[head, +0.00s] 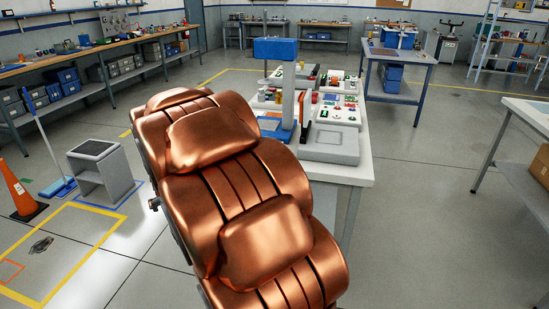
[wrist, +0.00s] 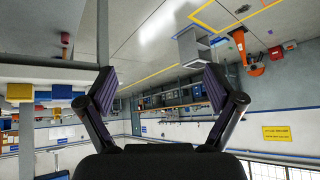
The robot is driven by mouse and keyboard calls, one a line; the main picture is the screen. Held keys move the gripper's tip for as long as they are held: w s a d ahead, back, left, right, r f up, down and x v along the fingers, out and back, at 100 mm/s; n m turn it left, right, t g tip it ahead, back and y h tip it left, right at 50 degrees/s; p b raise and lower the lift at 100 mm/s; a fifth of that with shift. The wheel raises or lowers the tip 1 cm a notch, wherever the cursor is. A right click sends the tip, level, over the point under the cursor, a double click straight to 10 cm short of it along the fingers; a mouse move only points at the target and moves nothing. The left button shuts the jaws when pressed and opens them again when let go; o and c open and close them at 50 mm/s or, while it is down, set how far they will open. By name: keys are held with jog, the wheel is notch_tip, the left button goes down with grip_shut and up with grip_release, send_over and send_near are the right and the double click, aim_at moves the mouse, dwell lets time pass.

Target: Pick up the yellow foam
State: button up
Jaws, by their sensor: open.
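My gripper (wrist: 160,88) is open in the wrist view, its two dark fingers wide apart with nothing between them. It does not show clearly in the head view. A yellow block-like thing (wrist: 19,92) shows at the left edge of the wrist view, beside blue ones, well outside my fingers; I cannot tell whether it is foam. In the head view no yellow foam can be made out for sure. The light worktable (head: 340,174) there holds small coloured parts, too small to tell apart, and the copper form in front hides part of it.
A large copper-coloured, grooved form (head: 235,185) fills the middle foreground. A grey post with a blue top (head: 281,48) rises from the worktable. A grey step stool (head: 103,170) and an orange cone (head: 22,192) stand at left. Open floor (head: 425,215) lies right of the worktable.

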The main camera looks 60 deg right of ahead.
jog(key=w+d+f+m+h+b, duration=0.1)
jog(key=w+d+h, duration=0.1)
jog(key=d, duration=0.6)
jog(key=w+d+f+m+t+h+b, duration=0.1)
jog(key=d+m+h, duration=0.15)
jog(key=d, duration=0.55)
jog(key=w+d+f+m+h+b, duration=0.1)
jog(key=w+d+h, duration=0.15)
jog(key=d, duration=0.55)
jog(key=s+d+m+h, duration=0.1)
jog(key=s+d+h, duration=0.1)
jog(key=d, duration=0.3)
jog(key=s+d+f+m+g+h+b, duration=0.1)
jog(key=s+d+h, duration=0.1)
jog(key=d, duration=0.4)
jog(key=s+d+m+h, duration=0.1)
jog(key=s+d+h, duration=0.1)
jog(key=s+d, duration=0.2)
jog(key=shift+s+d+f+g+h+b, duration=0.15)
jog(key=shift+d+g+h+b, duration=0.25)
jog(key=shift+d, duration=0.7)
jog(key=shift+x, duration=0.95)
jog(key=shift+p+x, duration=0.75)
jog(key=shift+x, duration=1)
jog(key=shift+w+d+f, duration=0.1)
jog(key=shift+d, duration=0.35)
jog(key=shift+w+d+f, duration=0.15)
jog(key=shift+d, duration=0.35)
jog(key=shift+c, duration=0.2)
